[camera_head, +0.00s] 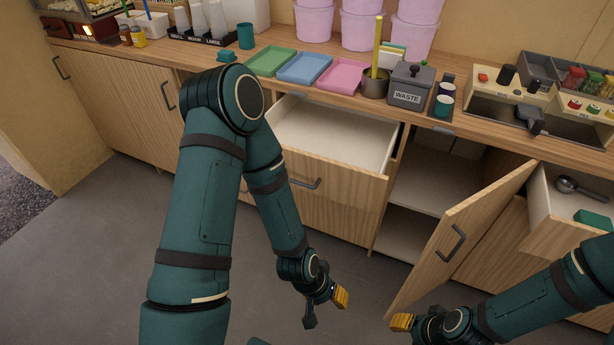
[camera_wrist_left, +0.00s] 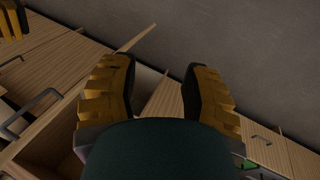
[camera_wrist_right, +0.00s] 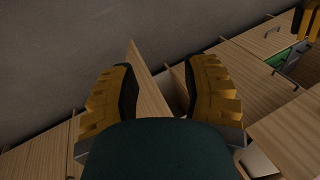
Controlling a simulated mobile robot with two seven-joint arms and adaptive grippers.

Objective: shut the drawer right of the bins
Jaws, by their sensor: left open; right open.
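Two drawers stand open in the head view. The right one (camera_head: 558,236) is at the right edge, beyond an open cabinet door (camera_head: 455,240); it holds a metal ladle (camera_head: 568,184) and a green item (camera_head: 592,218). The middle one (camera_head: 325,135) is pulled out, pale inside and looks empty, with a dark handle (camera_head: 306,184). A grey lidded bin marked WASTE (camera_head: 408,97) stands on the counter. My left gripper (camera_head: 325,306) is open and empty, low before the cabinets. My right gripper (camera_head: 416,324) is open and empty, below the door and left of the right drawer.
Green, blue and pink trays (camera_head: 340,76) and pink tubs (camera_head: 361,30) line the wooden counter. Topping containers (camera_head: 590,85) stand at right. The grey floor (camera_head: 110,260) at left is clear.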

